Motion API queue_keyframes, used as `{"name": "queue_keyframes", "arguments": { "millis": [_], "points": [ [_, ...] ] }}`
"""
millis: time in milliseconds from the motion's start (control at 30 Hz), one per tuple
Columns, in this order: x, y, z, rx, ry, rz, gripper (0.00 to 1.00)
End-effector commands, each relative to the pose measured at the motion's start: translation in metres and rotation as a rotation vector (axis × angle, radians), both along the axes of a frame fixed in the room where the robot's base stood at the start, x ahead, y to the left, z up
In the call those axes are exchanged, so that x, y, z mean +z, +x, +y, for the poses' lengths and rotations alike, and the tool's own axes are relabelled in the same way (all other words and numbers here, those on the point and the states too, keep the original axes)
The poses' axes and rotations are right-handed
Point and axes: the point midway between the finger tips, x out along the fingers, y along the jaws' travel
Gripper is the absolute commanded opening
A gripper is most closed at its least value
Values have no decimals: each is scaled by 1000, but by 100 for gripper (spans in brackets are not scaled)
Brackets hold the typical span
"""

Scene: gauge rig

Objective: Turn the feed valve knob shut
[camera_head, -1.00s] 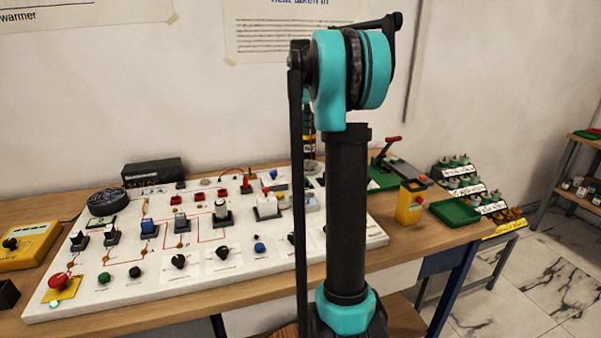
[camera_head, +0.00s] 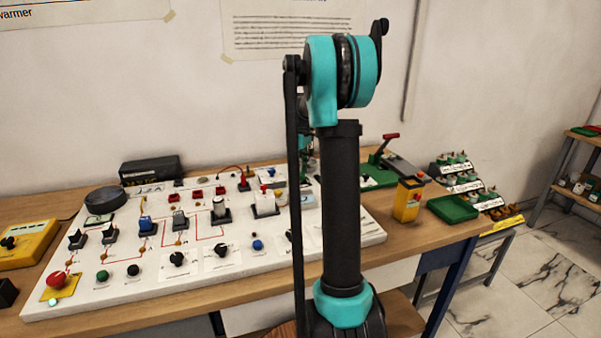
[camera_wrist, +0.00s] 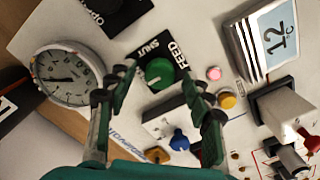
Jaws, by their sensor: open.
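The feed valve knob (camera_wrist: 158,73) is a round green knob on a black plate (camera_wrist: 171,56) marked "SHUT" and "FEED" in the wrist view. My gripper (camera_wrist: 160,84) is open, with its two dark green fingers pointing toward the knob, one on each side of it in the picture. I cannot tell whether either finger touches the knob.
A round dial gauge (camera_wrist: 66,75) lies left of the knob, and a "12 °C" display (camera_wrist: 268,38) stands right. A pink lamp (camera_wrist: 214,73), a yellow button (camera_wrist: 227,100) and a blue knob (camera_wrist: 179,141) are close by. The white panel (camera_head: 215,277) carries several other controls.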

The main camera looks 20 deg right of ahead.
Motion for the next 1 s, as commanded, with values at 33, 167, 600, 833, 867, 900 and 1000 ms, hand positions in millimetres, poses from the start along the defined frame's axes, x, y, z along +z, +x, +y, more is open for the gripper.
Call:
{"name": "queue_keyframes", "arguments": {
  "millis": [33,167,600,833,867,900,1000],
  "points": [
    [-3,0,0,0,0,0,51],
    [-5,0,0,0,0,0,51],
    [-5,0,0,0,0,0,20],
    [-5,0,0,-1,0,0,1],
    [-5,0,0,-2,0,0,1],
    [-5,0,0,-5,0,0,1],
    [-5,0,0,-22,0,0,1]
  ]
}}
